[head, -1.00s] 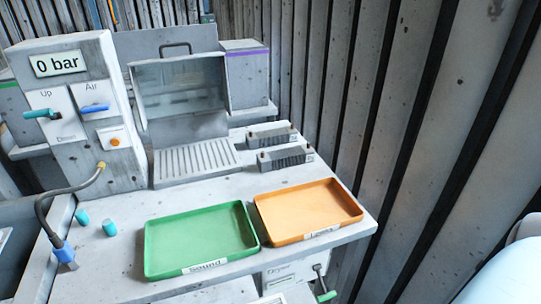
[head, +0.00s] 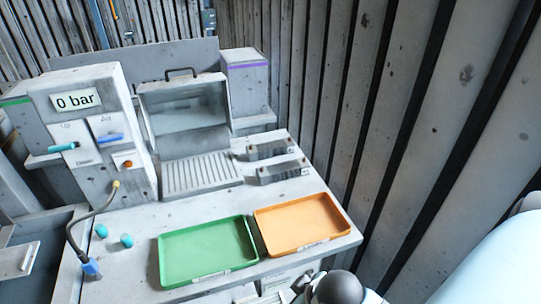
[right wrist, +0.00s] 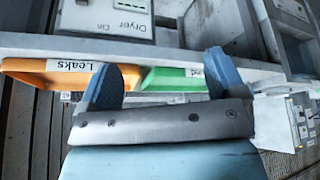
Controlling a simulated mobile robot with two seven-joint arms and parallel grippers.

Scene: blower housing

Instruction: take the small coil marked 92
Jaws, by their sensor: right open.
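Two small grey finned coils lie on the bench at the back right in the head view, the rear coil (head: 268,150) and the front coil (head: 283,171). Their markings are too small to read, so I cannot tell which is 92. My right gripper (right wrist: 163,80) is open and empty in the right wrist view. Its two blue fingers are apart near the front of the trays, away from the coils. The coils do not show in the right wrist view. My left gripper is not in view.
A green tray (head: 207,252) and an orange tray (head: 302,224) stand at the bench front. A grey panel reading 0 bar (head: 76,101) and a clear-fronted chamber (head: 187,112) stand behind. Two teal caps (head: 126,241) lie left. A ribbed wall (head: 400,150) rises at right.

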